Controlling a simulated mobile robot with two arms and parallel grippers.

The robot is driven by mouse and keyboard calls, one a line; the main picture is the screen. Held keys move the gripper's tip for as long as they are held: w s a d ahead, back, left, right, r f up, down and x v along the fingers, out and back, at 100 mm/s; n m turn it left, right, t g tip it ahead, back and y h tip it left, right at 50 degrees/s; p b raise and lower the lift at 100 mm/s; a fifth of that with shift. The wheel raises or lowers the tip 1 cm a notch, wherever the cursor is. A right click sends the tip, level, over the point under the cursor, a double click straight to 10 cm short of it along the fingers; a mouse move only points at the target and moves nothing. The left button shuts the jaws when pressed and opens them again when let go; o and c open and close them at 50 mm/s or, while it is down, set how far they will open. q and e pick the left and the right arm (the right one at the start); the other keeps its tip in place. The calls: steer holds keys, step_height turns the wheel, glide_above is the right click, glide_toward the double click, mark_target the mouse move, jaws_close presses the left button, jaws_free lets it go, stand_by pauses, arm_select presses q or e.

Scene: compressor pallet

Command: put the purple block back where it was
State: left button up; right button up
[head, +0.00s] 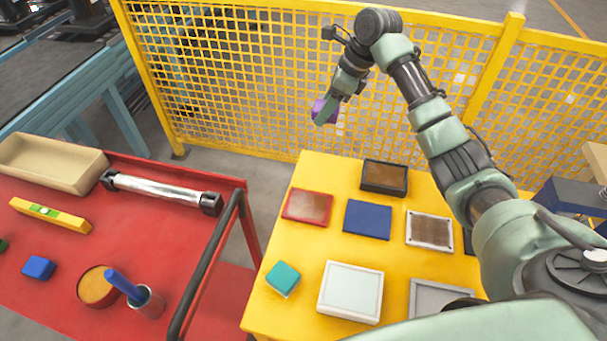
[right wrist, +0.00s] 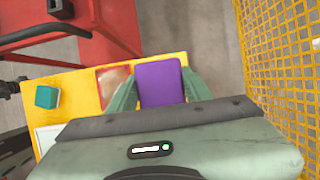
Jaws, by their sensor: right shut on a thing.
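The purple block (right wrist: 160,83) is between the fingers of my right gripper (right wrist: 160,92), which is shut on it. In the head view the purple block (head: 325,109) is held in the air in front of the yellow mesh fence, beyond the far edge of the yellow table (head: 262,312). My right gripper (head: 327,112) partly covers it there. My left gripper is in neither view.
The yellow table bears a red-framed tray (head: 308,207), a dark box (head: 384,177), a blue square (head: 367,219), a grey-framed tray (head: 430,229), a white box (head: 351,291) and a teal block (head: 283,279). A red cart (head: 150,255) with tools stands left. The yellow fence (head: 240,85) is close behind.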

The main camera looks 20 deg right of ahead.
mark_target(317, 169)
step_height(317, 169, down, 19)
steer(key=shift+f+p, duration=0.2)
steer(key=shift+p, duration=0.15)
steer(key=shift+f, duration=0.1)
steer(key=o, duration=1.3)
steer(key=shift+s, duration=0.1)
steer(key=v, duration=1.2)
